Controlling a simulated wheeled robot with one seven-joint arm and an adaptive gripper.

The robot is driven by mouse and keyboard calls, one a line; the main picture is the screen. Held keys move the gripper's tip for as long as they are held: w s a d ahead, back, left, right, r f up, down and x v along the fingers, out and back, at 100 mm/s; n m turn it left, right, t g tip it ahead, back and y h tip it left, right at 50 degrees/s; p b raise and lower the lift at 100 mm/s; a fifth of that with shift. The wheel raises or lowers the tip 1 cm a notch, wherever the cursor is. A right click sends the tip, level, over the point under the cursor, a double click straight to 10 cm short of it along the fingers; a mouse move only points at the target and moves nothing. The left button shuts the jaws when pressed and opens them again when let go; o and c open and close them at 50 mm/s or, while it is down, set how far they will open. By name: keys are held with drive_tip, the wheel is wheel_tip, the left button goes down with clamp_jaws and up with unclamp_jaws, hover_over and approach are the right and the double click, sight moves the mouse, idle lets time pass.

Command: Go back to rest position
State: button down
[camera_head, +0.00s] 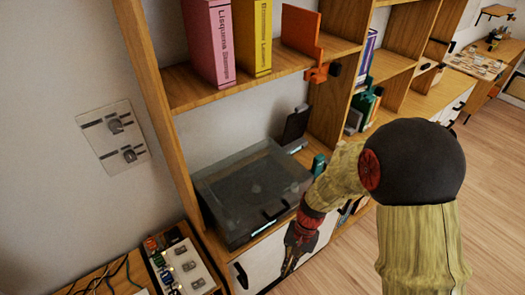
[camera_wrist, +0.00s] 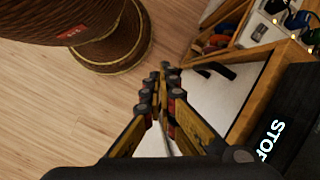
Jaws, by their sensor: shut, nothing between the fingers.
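My gripper (camera_head: 289,262) hangs at the end of my arm in the head view, pointing down in front of the shelf unit's white lower front. It also shows in the wrist view (camera_wrist: 163,72), where its fingers meet at the tips with nothing between them. It is below and to the right of a dark clear-lidded box (camera_head: 240,185) on the shelf, apart from it. The lid of this box is down.
A wooden shelf unit (camera_head: 155,110) holds a pink book (camera_head: 208,45), a yellow book (camera_head: 250,35) and an orange bookend (camera_head: 302,40). A low surface with a switch panel (camera_head: 185,268) and cables is at lower left. The wooden floor (camera_head: 490,220) at right is clear.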

drive_tip(key=s+d+r+n+t+h, duration=0.1)
drive_tip(key=s+d+r+t, duration=0.1)
drive_tip(key=r, duration=0.9)
drive_tip(key=s+d+r+n+t+h, duration=0.1)
drive_tip(key=d+r+t, duration=0.3)
drive_tip(key=r, duration=0.7)
drive_tip(key=s+d+r+n+t, duration=0.2)
drive_tip(key=s+d+r+t, duration=0.1)
drive_tip(key=r, duration=0.7)
drive_tip(key=shift+s+d+r+h, duration=0.4)
drive_tip(key=shift+s+d, duration=0.05)
drive_tip(key=shift+d, duration=0.5)
